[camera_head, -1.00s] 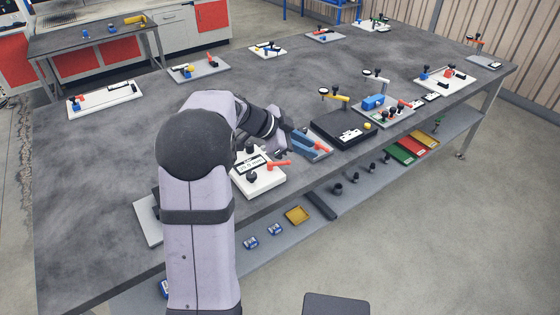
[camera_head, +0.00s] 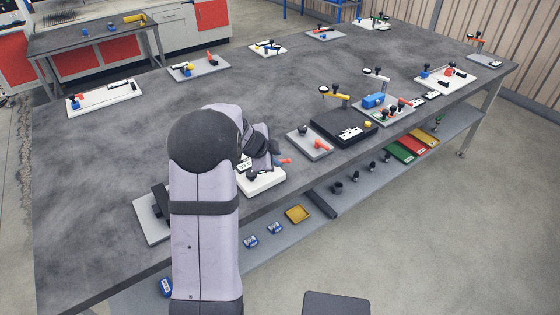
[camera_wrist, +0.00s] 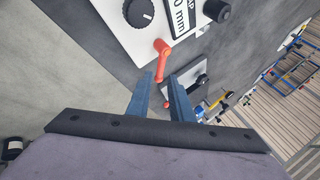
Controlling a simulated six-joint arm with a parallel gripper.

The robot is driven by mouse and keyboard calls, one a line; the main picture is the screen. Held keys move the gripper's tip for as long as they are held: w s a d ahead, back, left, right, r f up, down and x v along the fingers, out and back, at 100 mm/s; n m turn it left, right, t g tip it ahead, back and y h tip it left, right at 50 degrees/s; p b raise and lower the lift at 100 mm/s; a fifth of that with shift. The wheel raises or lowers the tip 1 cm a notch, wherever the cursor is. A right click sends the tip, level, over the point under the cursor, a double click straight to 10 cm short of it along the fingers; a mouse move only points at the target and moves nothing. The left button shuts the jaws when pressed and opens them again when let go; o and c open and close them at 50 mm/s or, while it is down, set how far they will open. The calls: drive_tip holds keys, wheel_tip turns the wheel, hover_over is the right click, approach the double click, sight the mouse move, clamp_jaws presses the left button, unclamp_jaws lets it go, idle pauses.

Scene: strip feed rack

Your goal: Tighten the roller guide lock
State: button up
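A white fixture plate (camera_head: 262,182) sits near the table's front edge, partly hidden by my arm. In the wrist view the plate (camera_wrist: 128,42) carries a black ridged knob (camera_wrist: 139,13), a label reading "0 mm" in part, a second black knob (camera_wrist: 217,10) and an orange-red lever (camera_wrist: 161,58). I take this lever to be the roller guide lock; it also shows in the head view (camera_head: 284,161). My gripper (camera_wrist: 161,80) is open, its two blue-grey fingers apart with nothing between them. Their tips are close to the lever; whether they touch it I cannot tell.
A grey plate (camera_head: 301,142) with another orange lever (camera_head: 321,145) stands just right of the white fixture, with a black box (camera_head: 335,123) beyond it. A grey plate (camera_head: 147,222) with a black block lies left of my arm. The table's middle is clear.

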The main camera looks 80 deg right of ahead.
sight(282, 161)
drive_tip(key=shift+x, duration=2.2)
clamp_jaws()
